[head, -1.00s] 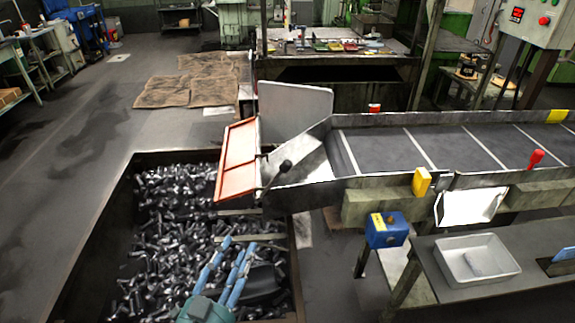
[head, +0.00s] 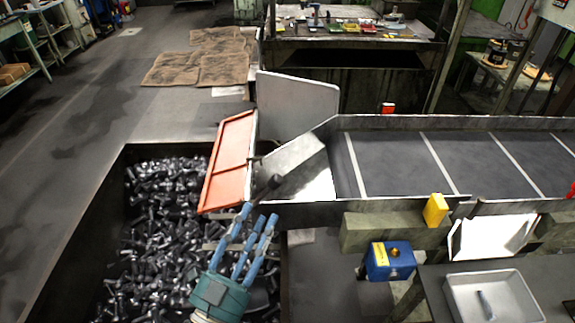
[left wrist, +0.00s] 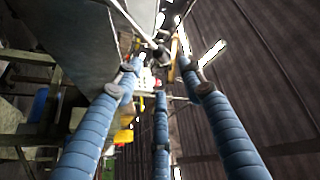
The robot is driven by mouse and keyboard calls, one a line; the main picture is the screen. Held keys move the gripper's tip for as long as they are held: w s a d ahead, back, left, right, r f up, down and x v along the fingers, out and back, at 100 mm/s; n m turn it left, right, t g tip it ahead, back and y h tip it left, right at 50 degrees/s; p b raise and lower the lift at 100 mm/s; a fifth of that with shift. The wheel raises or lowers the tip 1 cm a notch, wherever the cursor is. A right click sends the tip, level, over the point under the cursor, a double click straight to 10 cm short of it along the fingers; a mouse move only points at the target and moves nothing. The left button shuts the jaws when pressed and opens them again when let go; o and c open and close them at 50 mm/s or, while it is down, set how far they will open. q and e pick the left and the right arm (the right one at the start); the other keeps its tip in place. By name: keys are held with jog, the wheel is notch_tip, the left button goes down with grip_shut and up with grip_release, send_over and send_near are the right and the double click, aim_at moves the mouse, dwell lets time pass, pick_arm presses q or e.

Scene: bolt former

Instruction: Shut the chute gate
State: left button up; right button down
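The chute gate is an orange panel (head: 229,162) at the left end of the conveyor chute (head: 300,175), slanting over the crate of bolts. A lever with a dark knob (head: 275,182) is beside the panel's lower right. My left gripper (head: 258,214) has blue fingers pointing up, just below the lever and near the panel's lower edge. In the left wrist view, the fingers (left wrist: 160,80) are spread, with a dark round knob (left wrist: 162,55) on a metal rod beyond their tips. No grip on it shows. My right gripper is out of view.
A dark-walled crate (head: 62,240) full of bolts lies below the gate. The conveyor belt (head: 385,160) runs to the right. A blue box (head: 390,261), a yellow block (head: 435,209) and a white tray (head: 455,300) are right of my left gripper.

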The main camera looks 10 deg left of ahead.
aim_at(274, 187)
pick_arm(q)
jog(key=p+x, duration=0.1)
jog(key=x, duration=0.2)
jog(key=r+p+x, duration=0.1)
jog(key=x, duration=0.2)
jog(key=shift+p, duration=0.3)
jog(key=x, duration=0.2)
jog(key=shift+w+d+p, duration=0.1)
jog(key=shift+w+p, duration=0.3)
jog(key=shift+w+d, duration=0.15)
jog(key=shift+w, duration=0.4)
jog(key=shift+c, duration=0.7)
jog(key=shift+w, duration=0.1)
grip_shut()
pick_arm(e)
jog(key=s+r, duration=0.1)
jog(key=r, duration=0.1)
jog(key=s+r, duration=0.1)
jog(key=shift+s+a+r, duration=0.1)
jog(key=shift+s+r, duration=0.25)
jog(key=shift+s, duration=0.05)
